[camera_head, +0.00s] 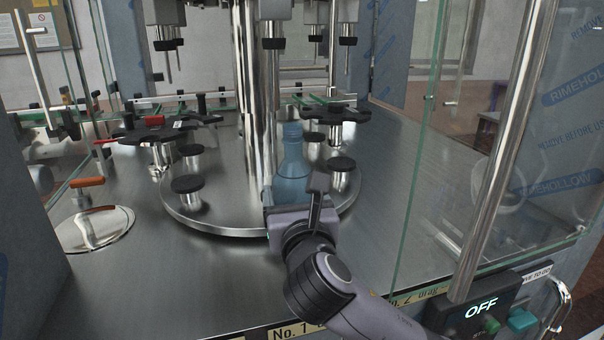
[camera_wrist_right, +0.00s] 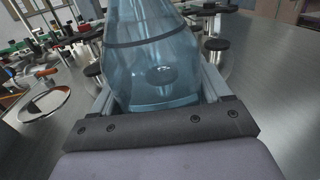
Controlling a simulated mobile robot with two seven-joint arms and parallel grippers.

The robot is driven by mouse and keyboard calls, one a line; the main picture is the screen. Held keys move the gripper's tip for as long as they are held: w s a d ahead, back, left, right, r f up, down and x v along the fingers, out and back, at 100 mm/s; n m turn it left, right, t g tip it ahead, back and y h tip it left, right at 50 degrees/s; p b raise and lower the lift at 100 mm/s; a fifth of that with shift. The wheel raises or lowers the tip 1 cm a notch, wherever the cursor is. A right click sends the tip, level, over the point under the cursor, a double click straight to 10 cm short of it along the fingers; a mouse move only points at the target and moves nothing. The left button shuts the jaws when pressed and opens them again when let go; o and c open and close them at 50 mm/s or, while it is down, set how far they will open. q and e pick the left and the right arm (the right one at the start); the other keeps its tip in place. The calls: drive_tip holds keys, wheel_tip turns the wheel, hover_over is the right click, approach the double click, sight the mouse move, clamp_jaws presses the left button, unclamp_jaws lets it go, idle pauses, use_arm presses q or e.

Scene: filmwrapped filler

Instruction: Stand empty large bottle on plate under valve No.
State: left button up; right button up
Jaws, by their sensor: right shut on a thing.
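A clear blue large bottle (camera_head: 291,172) stands upright over the front part of the round metal turntable (camera_head: 225,227). My right gripper (camera_wrist_right: 160,95) is shut on the bottle, with one finger on each side of its lower body; in the head view the gripper (camera_head: 290,205) hides the bottle's base. I cannot tell whether the base touches a plate. Black-topped plates (camera_head: 188,184) stand around the turntable, with another (camera_head: 341,164) right of the bottle. Filling valves (camera_head: 272,42) hang above, around the central steel column. My left gripper is not in view.
Star wheels (camera_head: 158,133) flank the turntable at left and back right. A glass panel (camera_head: 425,150) and a steel post (camera_head: 505,150) stand at right. Bare metal deck (camera_head: 160,285) lies in front.

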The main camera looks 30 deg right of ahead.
sight(305, 178)
drive_tip(key=r+m+g+h, duration=0.1)
drive_tip(key=h, duration=0.1)
drive_tip(key=d+r+m+g+h, duration=0.1)
drive_tip(key=m+h, duration=0.1)
drive_tip(key=d+r+m+g+h, duration=0.1)
drive_tip(key=m+g+h, duration=0.1)
drive_tip(key=shift+s, duration=0.15)
drive_tip(key=shift+f, duration=0.1)
drive_tip(key=w+d+f, duration=0.1)
drive_tip(key=w, duration=0.5)
drive_tip(key=w+d, duration=0.2)
drive_tip(key=w, duration=0.4)
drive_tip(key=w+d+f, duration=0.1)
drive_tip(key=w, duration=0.5)
drive_tip(key=shift+w+d+f, duration=0.25)
drive_tip(key=shift+d+f, duration=0.1)
drive_tip(key=shift+d, duration=0.05)
idle(0.9)
drive_tip(key=shift+f, duration=0.25)
idle(0.9)
drive_tip(key=o, duration=1)
